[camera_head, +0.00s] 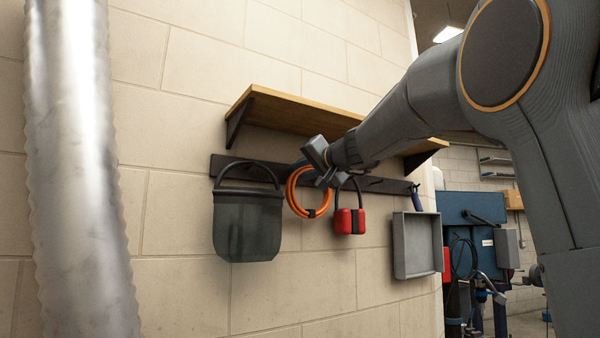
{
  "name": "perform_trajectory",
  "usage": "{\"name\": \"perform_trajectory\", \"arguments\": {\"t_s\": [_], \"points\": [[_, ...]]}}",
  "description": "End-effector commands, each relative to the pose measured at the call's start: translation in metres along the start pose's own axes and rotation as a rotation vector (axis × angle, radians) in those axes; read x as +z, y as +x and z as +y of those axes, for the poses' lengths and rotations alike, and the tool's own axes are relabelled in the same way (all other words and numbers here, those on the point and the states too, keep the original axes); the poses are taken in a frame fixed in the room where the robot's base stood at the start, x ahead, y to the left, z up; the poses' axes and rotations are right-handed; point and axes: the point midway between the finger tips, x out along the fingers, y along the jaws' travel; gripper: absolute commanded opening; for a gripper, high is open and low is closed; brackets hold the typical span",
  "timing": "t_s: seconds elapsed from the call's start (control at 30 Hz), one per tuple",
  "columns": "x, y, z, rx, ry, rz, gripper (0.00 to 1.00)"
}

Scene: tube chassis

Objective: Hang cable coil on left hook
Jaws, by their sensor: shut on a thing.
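The cable coil (290,193) is an orange ring with a dark band at its bottom. It hangs in front of the dark rail (398,187) on the wall, between a dark green bag and red ear muffs. My gripper (321,176) reaches in from the right and is shut on the coil at its upper right side. The fingers are small and partly merge with the coil in this view. The hook behind the coil is hidden, so I cannot tell whether the coil touches one.
A wooden shelf (280,109) juts out just above the rail. The dark green bag (247,228) hangs left of the coil, the red ear muffs (343,221) right of it. A grey tray (416,246) is farther right. A thick metal pipe (80,180) stands at the left.

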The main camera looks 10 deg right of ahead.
Motion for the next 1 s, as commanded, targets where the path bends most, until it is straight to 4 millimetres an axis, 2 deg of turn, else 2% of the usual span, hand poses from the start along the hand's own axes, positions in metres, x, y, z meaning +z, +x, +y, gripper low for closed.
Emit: {"name": "perform_trajectory", "arguments": {"t_s": [0.13,0.17,0.27,0.53,0.67,1.0], "points": [[-0.001,-0.001,-0.001,-0.001,-0.001,0.002,0.0],[-0.001,-0.001,-0.001,-0.001,-0.001,0.002,0.24],[-0.001,0.0,-0.001,-0.001,-0.001,0.001,0.41],[0.001,0.0,0.001,0.001,0.001,-0.001,0.41],[0.0,-0.006,0.001,0.001,-0.001,0.001,0.41],[0.001,-0.057,0.001,0.0,-0.002,0.003,0.41]]}}
